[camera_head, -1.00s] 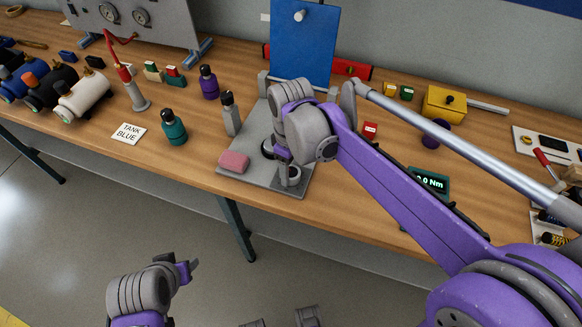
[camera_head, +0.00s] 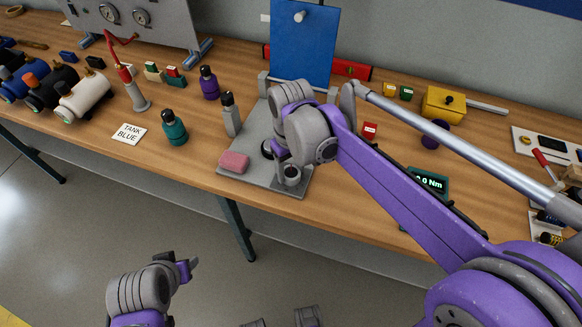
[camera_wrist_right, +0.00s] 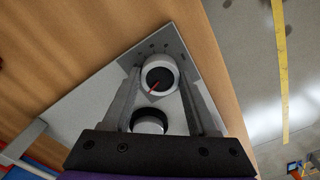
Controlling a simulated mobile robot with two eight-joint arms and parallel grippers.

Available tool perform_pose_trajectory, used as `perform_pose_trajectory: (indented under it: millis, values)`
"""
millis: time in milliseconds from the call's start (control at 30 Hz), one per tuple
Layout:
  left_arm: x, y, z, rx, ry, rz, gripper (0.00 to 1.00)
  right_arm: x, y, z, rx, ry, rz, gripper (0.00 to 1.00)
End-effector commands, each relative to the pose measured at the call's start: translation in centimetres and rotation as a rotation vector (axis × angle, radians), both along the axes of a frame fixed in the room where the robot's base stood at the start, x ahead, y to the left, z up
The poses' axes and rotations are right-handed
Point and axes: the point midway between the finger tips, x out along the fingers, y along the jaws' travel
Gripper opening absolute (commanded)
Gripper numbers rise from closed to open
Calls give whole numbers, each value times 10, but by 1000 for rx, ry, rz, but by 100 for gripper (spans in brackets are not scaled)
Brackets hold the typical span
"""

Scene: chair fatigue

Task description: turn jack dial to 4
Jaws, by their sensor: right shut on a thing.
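The jack dial (camera_wrist_right: 159,77) is a round knob with a pale rim, a dark face and a red pointer. It sits near the corner of a grey base plate (camera_wrist_right: 85,98). In the right wrist view the pointer aims toward the lower left, and the dark marks around the dial are too small to read. My right gripper (camera_wrist_right: 160,82) has one finger on each side of the dial and is shut on it. In the head view the dial (camera_head: 291,176) is partly hidden by my right wrist. My left gripper (camera_head: 187,269) is low, off the table.
A black round part (camera_wrist_right: 150,121) is beside the dial on the plate. A blue panel (camera_head: 303,43) rises behind. A torque readout (camera_head: 429,183) is to the right.

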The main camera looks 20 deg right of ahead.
Motion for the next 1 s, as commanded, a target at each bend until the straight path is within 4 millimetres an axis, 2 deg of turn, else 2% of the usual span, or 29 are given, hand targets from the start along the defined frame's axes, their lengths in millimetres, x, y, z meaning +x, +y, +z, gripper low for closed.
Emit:
perform_pose_trajectory:
  millis: [233, 667, 700, 833, 1000]
  values:
    - [0, 0, 1, 0, 0, 0, 50, 0, 0, 0, -1, 1, -63, 3]
    - [0, 0, 1, 0, 0, 0, 50, 0, 0, 0, -1, 1, -72, 3]
    - [0, 0, 1, 0, 0, 0, 50, 0, 0, 0, -1, 1, -72, 66]
    - [0, 0, 1, 0, 0, 0, 50, 0, 0, 0, 0, 0, -71, 89]
    - [0, 0, 1, 0, 0, 0, 50, 0, 0, 0, 0, 0, -71, 89]
